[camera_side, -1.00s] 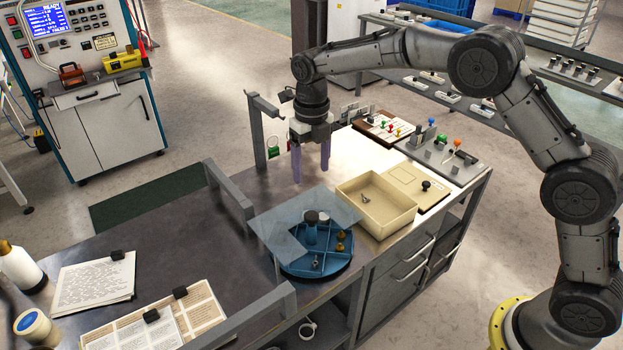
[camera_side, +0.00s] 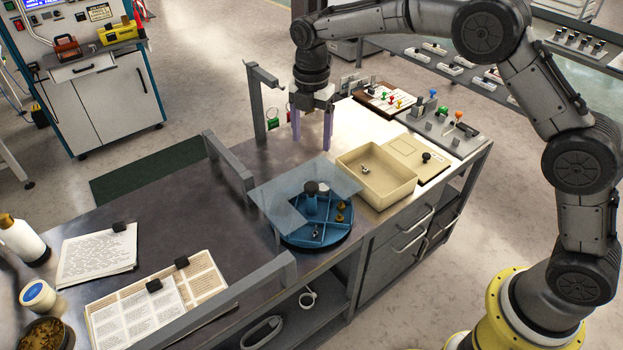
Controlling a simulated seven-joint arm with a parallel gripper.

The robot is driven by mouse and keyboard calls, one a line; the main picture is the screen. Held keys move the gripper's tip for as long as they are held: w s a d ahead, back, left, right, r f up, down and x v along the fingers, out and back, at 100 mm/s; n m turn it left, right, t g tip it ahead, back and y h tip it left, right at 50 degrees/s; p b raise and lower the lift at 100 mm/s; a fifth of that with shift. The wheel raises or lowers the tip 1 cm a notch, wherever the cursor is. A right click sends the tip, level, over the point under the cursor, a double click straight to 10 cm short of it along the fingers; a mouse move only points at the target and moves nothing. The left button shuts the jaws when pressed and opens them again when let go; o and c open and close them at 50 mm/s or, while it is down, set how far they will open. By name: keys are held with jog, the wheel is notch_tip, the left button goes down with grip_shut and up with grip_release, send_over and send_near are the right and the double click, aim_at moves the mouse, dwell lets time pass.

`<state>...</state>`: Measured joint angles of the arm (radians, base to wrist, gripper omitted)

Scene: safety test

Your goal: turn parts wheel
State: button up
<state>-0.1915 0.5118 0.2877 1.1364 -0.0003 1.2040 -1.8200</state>
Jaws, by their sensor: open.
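The parts wheel (camera_side: 318,241) is a round blue tray with compartments, on the bench near its front edge. It has a central post with a dark knob (camera_side: 311,188). Small brass parts (camera_side: 341,211) and a small metal part (camera_side: 316,232) lie in its compartments. A clear plate (camera_side: 275,195) with a cut-out covers its back and left portion. My gripper (camera_side: 312,142) is open and empty, with its purple fingers pointing down. It is above the bench, behind the wheel and apart from it.
A beige tray (camera_side: 399,190) with a small metal part (camera_side: 366,170) stands right of the wheel. A grey post (camera_side: 257,120) rises left of my gripper. Grey rails (camera_side: 229,165) edge the left area, where papers (camera_side: 98,257) lie. A panel with coloured knobs (camera_side: 440,130) stands at the back right.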

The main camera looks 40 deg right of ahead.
aim_at(311, 186)
notch_tip(311, 186, down, 14)
jog(key=m, duration=2.3)
jog(key=shift+c, duration=0.3)
jog(key=shift+r, duration=0.1)
grip_shut()
